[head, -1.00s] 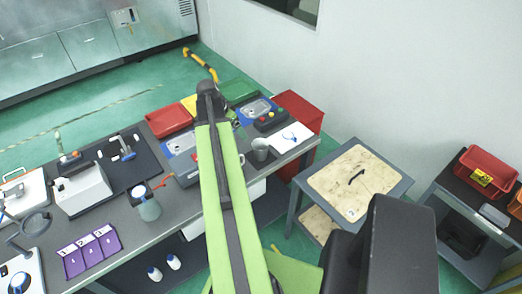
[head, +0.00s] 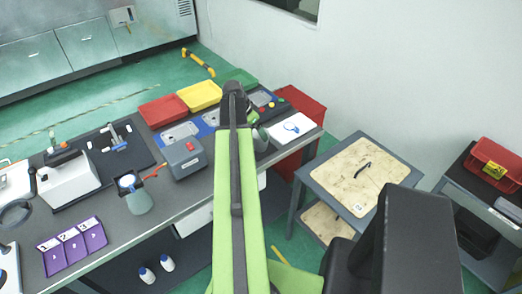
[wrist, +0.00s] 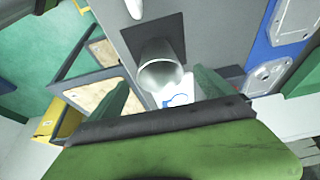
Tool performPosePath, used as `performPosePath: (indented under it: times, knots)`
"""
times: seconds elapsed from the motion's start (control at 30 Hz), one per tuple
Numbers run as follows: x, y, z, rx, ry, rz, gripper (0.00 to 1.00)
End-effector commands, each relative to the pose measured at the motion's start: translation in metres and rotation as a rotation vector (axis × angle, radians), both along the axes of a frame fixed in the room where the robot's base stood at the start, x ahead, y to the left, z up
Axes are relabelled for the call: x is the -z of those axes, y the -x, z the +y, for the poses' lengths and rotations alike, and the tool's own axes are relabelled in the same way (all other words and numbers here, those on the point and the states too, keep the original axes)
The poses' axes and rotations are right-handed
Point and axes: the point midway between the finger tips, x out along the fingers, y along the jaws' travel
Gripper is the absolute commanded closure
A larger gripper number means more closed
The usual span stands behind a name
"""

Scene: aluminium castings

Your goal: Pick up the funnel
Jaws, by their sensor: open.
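A grey, open-mouthed metal vessel, which looks like the funnel (wrist: 161,68), stands on a dark square mat (wrist: 140,38) in the wrist view. Its wide mouth faces the camera; its lower end is hard to make out. In the head view only a sliver of it (head: 261,141) shows at the right edge of my arm. My gripper (wrist: 163,92) is open and empty in the wrist view. Its two green fingers are spread to the left and right of the vessel's mouth in the picture, with no clear contact. In the head view my arm hides the gripper.
A white sheet with a blue mark (head: 291,127) lies close beside the vessel. A wooden-topped cart (head: 345,185) stands to the right.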

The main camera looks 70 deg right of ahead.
Motion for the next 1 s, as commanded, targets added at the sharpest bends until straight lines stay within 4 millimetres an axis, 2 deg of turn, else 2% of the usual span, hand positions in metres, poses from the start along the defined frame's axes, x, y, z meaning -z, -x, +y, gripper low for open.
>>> performPosePath:
  times: [0.2, 0.5, 0.73, 1.0]
  knots:
    - [0.007, 0.002, -0.003, 0.0, 0.0, 0.0, 0.07]
    - [0.051, 0.014, -0.019, 0.0, -0.001, -0.001, 0.07]
    - [0.048, 0.015, -0.019, -0.001, -0.001, 0.0, 0.07]
    - [0.048, 0.014, -0.019, -0.002, -0.001, 0.0, 0.41]
